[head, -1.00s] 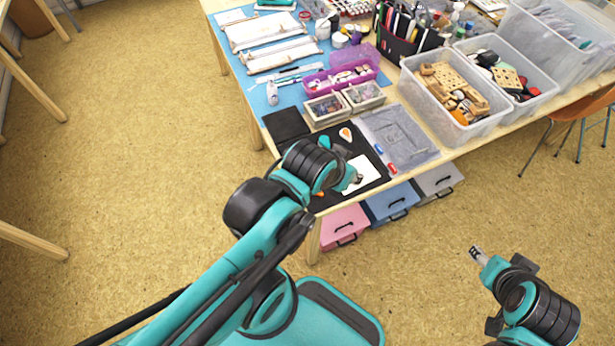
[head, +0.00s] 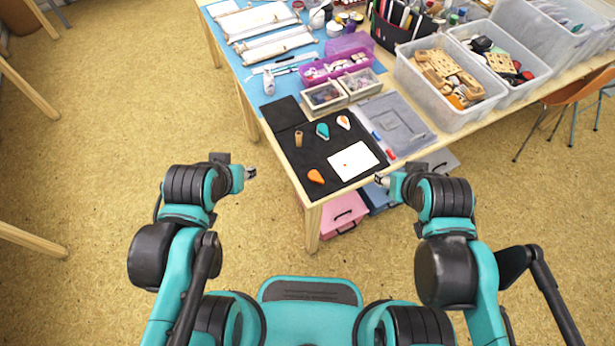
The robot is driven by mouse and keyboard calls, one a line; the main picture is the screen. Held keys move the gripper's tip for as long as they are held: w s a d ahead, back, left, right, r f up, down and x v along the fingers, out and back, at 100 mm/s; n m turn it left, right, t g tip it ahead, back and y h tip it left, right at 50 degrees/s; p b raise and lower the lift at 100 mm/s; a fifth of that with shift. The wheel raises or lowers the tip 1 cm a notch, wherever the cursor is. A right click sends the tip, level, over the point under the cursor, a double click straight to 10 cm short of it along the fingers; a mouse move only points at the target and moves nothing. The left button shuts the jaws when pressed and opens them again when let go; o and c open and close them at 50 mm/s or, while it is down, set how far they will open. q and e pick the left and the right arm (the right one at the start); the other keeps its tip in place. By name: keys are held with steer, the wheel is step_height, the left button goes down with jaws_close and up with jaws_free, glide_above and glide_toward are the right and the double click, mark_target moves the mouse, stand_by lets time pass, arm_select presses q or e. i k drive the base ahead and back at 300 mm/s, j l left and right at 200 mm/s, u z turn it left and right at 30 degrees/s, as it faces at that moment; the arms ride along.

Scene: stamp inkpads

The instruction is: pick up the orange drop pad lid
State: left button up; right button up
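A solid orange drop-shaped piece (head: 316,176), which looks like the orange drop pad lid, lies near the front left edge of the black mat (head: 292,163). A white drop-shaped pad with an orange centre (head: 343,122) lies farther back on the mat, next to a teal drop-shaped piece (head: 322,131). My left gripper (head: 251,173) is off the table's left side, apart from the orange piece. My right gripper (head: 381,180) is by the table's front edge, near the white card's right corner. Both look empty; their fingers are too small to read.
A clear grey case (head: 402,130) lies to the right. Small boxes (head: 325,97) and a plastic bin (head: 452,92) stand behind. Drawers (head: 343,213) are under the table.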

mark_target(314, 176)
steer(key=i+l+u, duration=0.1)
steer(key=l+u, duration=0.15)
steer(key=l, duration=0.35)
steer(key=l+u, duration=0.2)
steer(key=l, duration=0.4)
steer(key=i, duration=0.05)
